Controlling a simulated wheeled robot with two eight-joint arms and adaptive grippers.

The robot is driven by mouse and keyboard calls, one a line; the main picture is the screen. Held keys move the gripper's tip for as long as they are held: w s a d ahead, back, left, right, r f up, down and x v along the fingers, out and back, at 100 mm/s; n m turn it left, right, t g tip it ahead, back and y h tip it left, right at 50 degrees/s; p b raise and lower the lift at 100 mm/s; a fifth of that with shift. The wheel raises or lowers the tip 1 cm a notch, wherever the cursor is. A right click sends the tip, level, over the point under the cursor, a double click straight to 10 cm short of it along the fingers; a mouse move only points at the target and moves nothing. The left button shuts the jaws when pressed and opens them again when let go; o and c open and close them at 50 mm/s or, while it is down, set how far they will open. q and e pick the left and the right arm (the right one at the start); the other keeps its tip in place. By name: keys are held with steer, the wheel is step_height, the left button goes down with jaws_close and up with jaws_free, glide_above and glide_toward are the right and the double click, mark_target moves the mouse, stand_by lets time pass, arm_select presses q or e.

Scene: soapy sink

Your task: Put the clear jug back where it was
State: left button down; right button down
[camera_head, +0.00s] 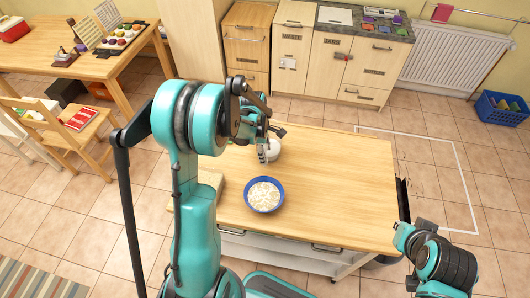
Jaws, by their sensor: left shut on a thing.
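My left gripper (264,143) is over the far part of the wooden island top, shut on a pale, rounded vessel (272,151) that looks like the clear jug. The gripper and arm hide part of this vessel, and I cannot tell whether it touches the wood. A blue bowl (264,195) with whitish contents stands just in front of it. My right arm shows at the lower right, beside the island, but its gripper is not in view.
The island top (345,185) is clear to the right of the bowl. Cabinets (297,48) stand behind. A laden table (85,62) and a chair (80,125) are at the left, a blue basket (502,108) at the far right.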

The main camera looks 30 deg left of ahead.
arm_select(q)
steer(key=shift+f, duration=0.1)
steer(key=c, duration=0.7)
jaws_free()
